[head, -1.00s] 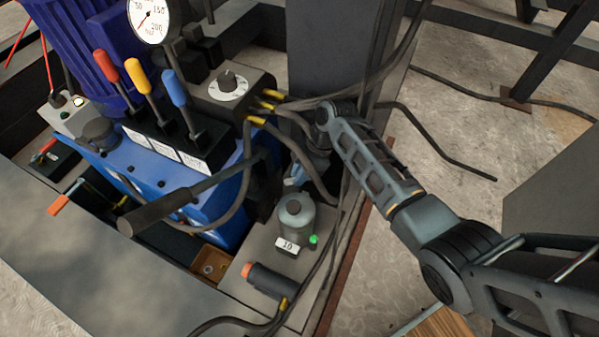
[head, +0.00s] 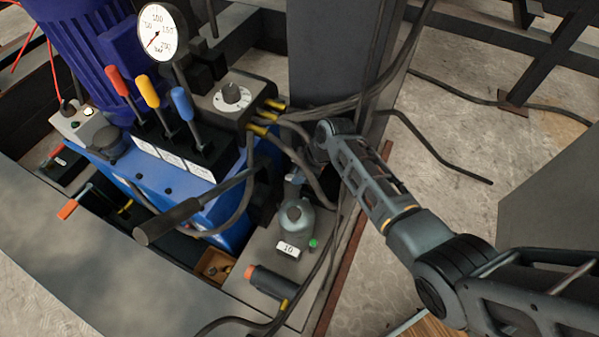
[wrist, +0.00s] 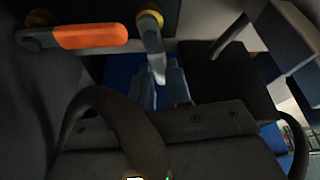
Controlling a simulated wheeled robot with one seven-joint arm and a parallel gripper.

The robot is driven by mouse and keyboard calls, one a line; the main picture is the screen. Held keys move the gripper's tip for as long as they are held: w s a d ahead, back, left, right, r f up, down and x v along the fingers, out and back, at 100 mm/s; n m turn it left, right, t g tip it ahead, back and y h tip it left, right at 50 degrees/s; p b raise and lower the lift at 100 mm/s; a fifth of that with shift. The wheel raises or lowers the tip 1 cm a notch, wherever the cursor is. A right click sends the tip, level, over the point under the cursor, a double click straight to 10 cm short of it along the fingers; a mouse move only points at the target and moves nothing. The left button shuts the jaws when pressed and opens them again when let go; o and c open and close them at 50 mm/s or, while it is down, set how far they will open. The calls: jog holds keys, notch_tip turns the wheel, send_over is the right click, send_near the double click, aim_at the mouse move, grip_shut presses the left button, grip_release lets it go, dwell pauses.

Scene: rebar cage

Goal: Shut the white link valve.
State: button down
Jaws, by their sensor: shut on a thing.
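The white link valve's pale lever (wrist: 151,40) shows in the wrist view, hanging down from a yellow ring on a dark block. My gripper (wrist: 161,82) is shut on the lower end of this lever, with one blue-grey finger on each side. The lever points down and slightly right in that view. In the head view my gripper (head: 292,184) is low behind the hoses and the grey bottle-shaped part, mostly hidden. The white valve cannot be made out there.
An orange-handled valve (wrist: 90,36) is left of the white lever in the wrist view. Black hoses (head: 312,168) cross close to my wrist. A grey cylinder with a "10" label (head: 295,219), a pump handle (head: 170,220) and a blue power unit (head: 215,212) crowd the left.

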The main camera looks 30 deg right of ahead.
jog(key=shift+w+d+m+t+h+p, duration=0.15)
jog(key=shift+m+p, duration=0.1)
jog(key=shift+m, duration=0.3)
jog(key=shift+w+d+m+t+h+p, duration=0.15)
jog(key=shift+m+p, duration=0.1)
jog(key=shift+m, duration=0.3)
jog(key=c, duration=1)
grip_release()
jog(key=shift+c, duration=0.2)
jog(key=shift+r, duration=0.1)
jog(key=p+v, duration=0.3)
jog(key=v, duration=0.4)
jog(key=shift+s+d+r, duration=0.1)
jog(key=shift+s+r, duration=0.1)
jog(key=shift+r, duration=0.05)
jog(key=shift+s, duration=0.1)
